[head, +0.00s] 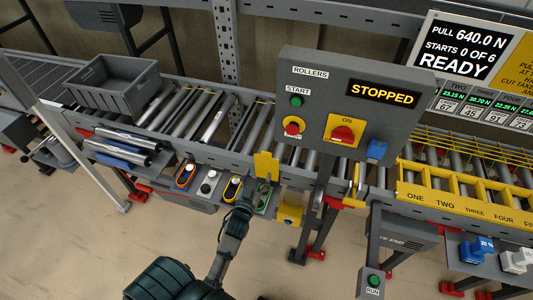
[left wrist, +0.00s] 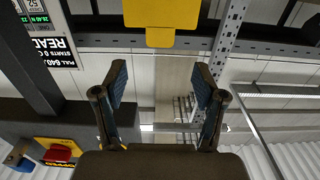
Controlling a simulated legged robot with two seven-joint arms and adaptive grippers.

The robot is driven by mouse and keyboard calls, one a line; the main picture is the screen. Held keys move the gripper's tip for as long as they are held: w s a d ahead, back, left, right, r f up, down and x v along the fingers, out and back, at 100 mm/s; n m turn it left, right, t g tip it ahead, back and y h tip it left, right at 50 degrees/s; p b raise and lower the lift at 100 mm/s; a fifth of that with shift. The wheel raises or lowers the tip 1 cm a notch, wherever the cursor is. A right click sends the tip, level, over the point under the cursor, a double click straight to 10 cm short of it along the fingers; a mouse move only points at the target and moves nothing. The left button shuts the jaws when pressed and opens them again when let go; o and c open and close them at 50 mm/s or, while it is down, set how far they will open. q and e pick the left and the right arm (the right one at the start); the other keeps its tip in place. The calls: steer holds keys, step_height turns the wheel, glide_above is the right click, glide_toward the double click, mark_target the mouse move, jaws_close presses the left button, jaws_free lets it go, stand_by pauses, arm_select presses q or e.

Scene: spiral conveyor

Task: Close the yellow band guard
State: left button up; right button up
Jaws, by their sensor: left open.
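A yellow plate (head: 266,165), which looks like the band guard, stands upright at the near edge of the roller conveyor, left of the control panel. A yellow plate also shows at the top of the left wrist view (left wrist: 162,14), beyond my fingertips. My left gripper (head: 258,191) is just below this plate in the head view. In the left wrist view its two fingers (left wrist: 160,92) are spread with nothing between them, and I see no contact with the plate. The plate's hinge and far side are hidden. My right gripper does not show.
The control panel (head: 350,98) reads STOPPED and overhangs the conveyor. A yellow numbered frame (head: 465,190) lies along the right section. A grey crate (head: 113,85) sits on the left rollers. Colored tools, including an orange one (head: 186,175), lie along the near shelf. The floor in front is open.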

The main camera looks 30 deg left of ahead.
mark_target(266, 155)
arm_select(q)
steer(key=x, duration=1)
steer(key=shift+w+p, duration=0.35)
steer(key=shift+w, duration=0.05)
steer(key=shift+c, duration=0.3)
steer(key=shift+f, duration=0.1)
jaws_close()
